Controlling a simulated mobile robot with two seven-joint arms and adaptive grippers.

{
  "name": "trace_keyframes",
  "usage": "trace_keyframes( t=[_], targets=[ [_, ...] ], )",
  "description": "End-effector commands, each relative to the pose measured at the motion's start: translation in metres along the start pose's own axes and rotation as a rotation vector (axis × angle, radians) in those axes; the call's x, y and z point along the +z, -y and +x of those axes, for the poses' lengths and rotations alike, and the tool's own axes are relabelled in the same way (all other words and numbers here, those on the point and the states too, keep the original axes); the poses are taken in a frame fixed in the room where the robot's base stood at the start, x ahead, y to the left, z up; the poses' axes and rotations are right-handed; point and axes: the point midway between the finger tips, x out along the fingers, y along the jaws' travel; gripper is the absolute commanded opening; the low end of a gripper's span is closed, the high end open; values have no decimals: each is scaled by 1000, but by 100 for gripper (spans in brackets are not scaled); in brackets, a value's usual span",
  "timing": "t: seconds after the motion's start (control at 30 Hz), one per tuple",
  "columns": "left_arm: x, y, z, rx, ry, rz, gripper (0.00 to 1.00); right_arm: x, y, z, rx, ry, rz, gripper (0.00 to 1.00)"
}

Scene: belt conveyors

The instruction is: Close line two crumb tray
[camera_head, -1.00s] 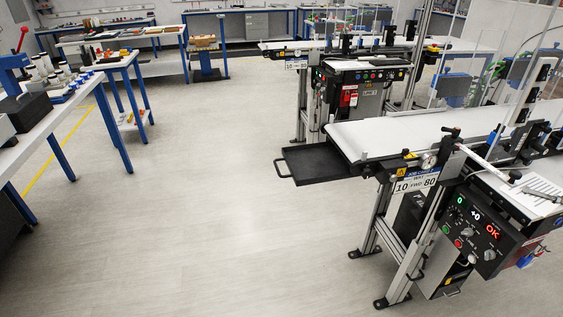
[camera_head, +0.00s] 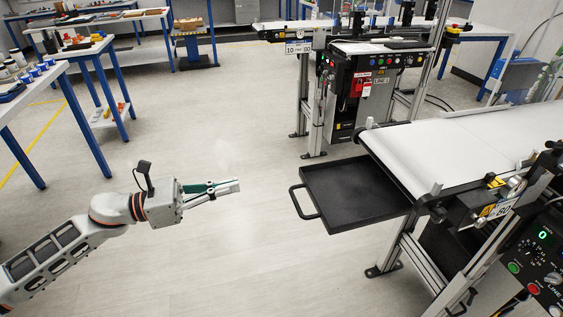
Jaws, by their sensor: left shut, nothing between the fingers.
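The crumb tray (camera_head: 352,192) is a shallow black tray. It sticks out from under the end of the near conveyor (camera_head: 470,150), pulled out to the left. Its black loop handle (camera_head: 304,201) faces left. My left gripper (camera_head: 238,186) reaches in from the left, pointing right. It is shut and empty, a short gap left of the handle and not touching it. My right gripper is not in view.
A control box (camera_head: 535,262) with buttons and a green display hangs at the right below the near belt. Another conveyor (camera_head: 372,44) with a red-marked panel stands behind. Workbenches (camera_head: 60,75) line the left. The floor between is clear.

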Motion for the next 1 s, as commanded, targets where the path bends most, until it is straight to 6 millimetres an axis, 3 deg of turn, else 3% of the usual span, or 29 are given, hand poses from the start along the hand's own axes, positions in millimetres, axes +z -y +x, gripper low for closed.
trace_keyframes(
  t=[0.13,0.27,0.8,1.0],
  targets=[
    [-1,-2,-3,-27,-38,96,0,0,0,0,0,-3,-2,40],
    [2,-2,6,-31,-38,107,0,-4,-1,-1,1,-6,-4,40],
    [0,1,105,-29,-35,103,0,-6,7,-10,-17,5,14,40],
    [-3,1,128,-28,-36,102,0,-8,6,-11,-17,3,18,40]
  ],
)
